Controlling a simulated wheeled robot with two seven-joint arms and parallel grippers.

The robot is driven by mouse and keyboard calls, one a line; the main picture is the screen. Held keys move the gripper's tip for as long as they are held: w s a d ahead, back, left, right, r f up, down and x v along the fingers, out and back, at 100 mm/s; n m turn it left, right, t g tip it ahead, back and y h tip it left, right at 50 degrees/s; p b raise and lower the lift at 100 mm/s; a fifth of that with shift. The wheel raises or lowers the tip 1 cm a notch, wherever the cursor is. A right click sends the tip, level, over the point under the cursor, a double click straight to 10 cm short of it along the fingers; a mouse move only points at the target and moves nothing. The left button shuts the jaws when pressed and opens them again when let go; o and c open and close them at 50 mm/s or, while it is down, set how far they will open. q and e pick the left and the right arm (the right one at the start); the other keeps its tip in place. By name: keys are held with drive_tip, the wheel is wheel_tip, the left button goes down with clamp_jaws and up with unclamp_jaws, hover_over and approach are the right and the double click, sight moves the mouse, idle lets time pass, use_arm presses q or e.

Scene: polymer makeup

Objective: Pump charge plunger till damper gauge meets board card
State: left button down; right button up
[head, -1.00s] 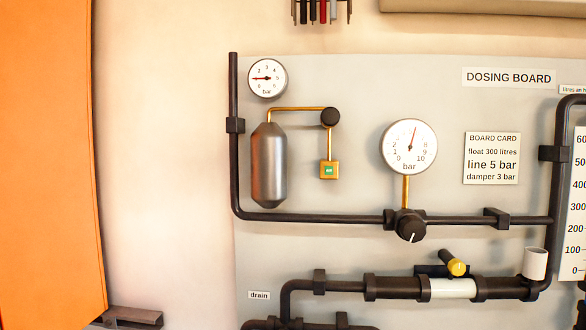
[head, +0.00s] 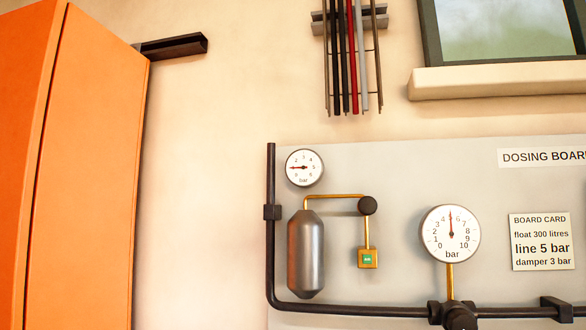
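The small damper gauge (head: 304,168) is at the upper left of the board, above a grey metal cylinder (head: 306,254). Its needle points left, near the low end, at about 1. The board card (head: 542,242) reads float 300 litres, line 5 bar, damper 3 bar. A brass pipe runs from the cylinder to a black round knob (head: 367,205) and down to a small brass block with a green face (head: 368,259); its lettering is too small to read surely. No part is labelled charge plunger. Neither gripper is in view.
A larger bar gauge (head: 450,234) has its needle straight up, near 5. Dark pipe (head: 271,240) frames the board's left and bottom. An orange cabinet (head: 85,180) stands at left. A rack of rods (head: 347,60) hangs above, left of a window sill (head: 490,82).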

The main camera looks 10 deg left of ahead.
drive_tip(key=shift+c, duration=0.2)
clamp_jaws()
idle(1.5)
